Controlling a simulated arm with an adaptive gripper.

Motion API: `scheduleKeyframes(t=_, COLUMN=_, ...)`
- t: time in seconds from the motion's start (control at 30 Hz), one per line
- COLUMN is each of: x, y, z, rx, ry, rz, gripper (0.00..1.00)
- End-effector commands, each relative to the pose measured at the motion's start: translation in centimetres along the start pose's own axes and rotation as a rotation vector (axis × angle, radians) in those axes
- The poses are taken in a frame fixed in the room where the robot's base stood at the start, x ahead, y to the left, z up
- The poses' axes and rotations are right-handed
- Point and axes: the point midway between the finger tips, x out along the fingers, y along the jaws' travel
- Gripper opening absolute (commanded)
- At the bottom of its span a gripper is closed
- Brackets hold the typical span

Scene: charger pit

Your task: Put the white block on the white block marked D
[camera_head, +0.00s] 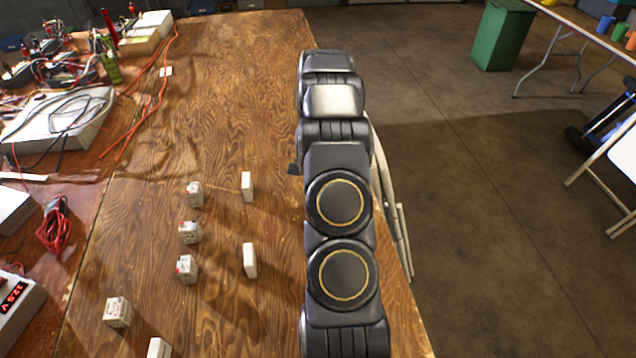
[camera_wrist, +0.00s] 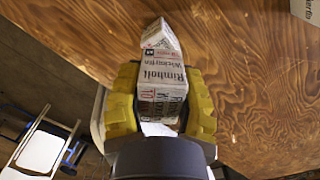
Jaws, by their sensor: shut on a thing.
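My gripper (camera_wrist: 162,98), with yellow fingers, is shut on a white block (camera_wrist: 161,75) with printed text on its faces, in the wrist view. The fingers press on its two sides. In the head view my arm hides the gripper and the held block. Several small whitish blocks stand on the wooden table, such as printed ones (camera_head: 195,193), (camera_head: 190,231), (camera_head: 187,268) and (camera_head: 117,311), and plainer ones (camera_head: 247,186), (camera_head: 249,260) and (camera_head: 159,347). I cannot read a letter D on any of them.
The wooden table (camera_head: 225,110) has clear room beyond the blocks. Cables and devices (camera_head: 60,110) crowd the left side. A red-digit meter (camera_head: 15,298) sits at the lower left. In the wrist view a whitish block (camera_wrist: 305,10) shows at the upper right corner.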

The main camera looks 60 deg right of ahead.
Motion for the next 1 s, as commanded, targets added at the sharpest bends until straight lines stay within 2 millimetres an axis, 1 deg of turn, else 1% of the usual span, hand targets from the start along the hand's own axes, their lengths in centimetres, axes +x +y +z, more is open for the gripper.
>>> scheduleKeyframes(t=0.13, x=0.8, y=-0.3, z=-0.4, rx=0.000, ry=-0.002, rz=0.002, gripper=0.02)
scheduleKeyframes(t=0.33, x=3.5, y=-0.2, z=-0.4, rx=0.001, ry=-0.001, rz=0.000, gripper=0.02)
scheduleKeyframes(t=0.7, x=3.9, y=-0.3, z=-0.4, rx=0.000, ry=-0.001, rz=0.000, gripper=0.02)
scheduleKeyframes(t=0.73, x=3.9, y=-0.3, z=-0.4, rx=0.000, ry=0.000, rz=0.000, gripper=0.43)
scheduleKeyframes(t=0.77, x=3.9, y=-0.3, z=-0.4, rx=0.000, ry=0.000, rz=0.000, gripper=0.56)
scheduleKeyframes(t=0.8, x=3.9, y=-0.3, z=-0.4, rx=0.000, ry=0.000, rz=0.000, gripper=0.58)
scheduleKeyframes(t=1.0, x=3.9, y=-0.3, z=-0.4, rx=0.000, ry=0.000, rz=0.000, gripper=0.58)
